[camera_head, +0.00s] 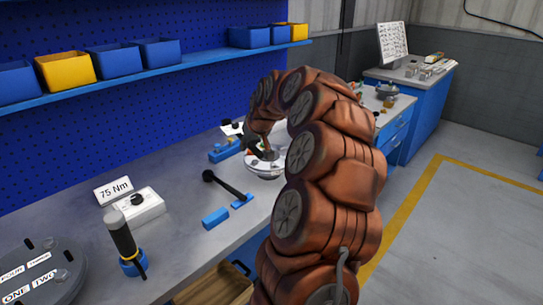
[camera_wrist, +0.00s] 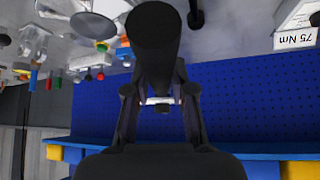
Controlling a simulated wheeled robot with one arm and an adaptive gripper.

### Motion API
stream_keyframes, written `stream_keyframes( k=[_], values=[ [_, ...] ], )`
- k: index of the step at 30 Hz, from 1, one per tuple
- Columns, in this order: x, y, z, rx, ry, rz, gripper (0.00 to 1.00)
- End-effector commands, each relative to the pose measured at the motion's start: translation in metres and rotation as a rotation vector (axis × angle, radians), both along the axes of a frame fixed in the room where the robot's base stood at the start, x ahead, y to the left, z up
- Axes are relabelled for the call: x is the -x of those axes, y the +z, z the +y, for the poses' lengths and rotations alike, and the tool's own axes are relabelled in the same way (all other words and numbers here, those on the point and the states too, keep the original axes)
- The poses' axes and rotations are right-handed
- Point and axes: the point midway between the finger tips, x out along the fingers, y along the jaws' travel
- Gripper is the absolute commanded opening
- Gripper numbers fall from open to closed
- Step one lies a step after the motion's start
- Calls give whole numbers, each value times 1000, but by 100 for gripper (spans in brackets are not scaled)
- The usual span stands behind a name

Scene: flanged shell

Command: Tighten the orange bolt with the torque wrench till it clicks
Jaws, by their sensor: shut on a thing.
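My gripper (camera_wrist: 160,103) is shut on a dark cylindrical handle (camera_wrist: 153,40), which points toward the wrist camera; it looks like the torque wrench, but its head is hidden. In the head view my gripper is over the silver flanged shell (camera_head: 263,169) on the bench, largely behind my arm. A dark part of the held tool (camera_head: 256,149) shows just above the shell. Whether it touches a bolt cannot be told. The orange bolt cannot be made out clearly in either view.
A black tool (camera_head: 229,187) lies at a blue rest (camera_head: 242,201). A black-handled tool (camera_head: 121,236) stands in a blue holder at front left, near a white box (camera_head: 140,208) and a 75 Nm sign (camera_head: 114,190). A blue shelf (camera_head: 190,62) carries bins above.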

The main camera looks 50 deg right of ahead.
Motion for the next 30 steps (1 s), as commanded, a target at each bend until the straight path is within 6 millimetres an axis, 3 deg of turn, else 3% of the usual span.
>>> stream_keyframes(
  k=[3, 9, 30],
  values=[
    [22, -10, -31, -4, -35, 0, 0],
    [42, -13, -55, -2, -59, 1, 0],
    [47, -16, -57, 2, -59, -5, 0]
  ],
)
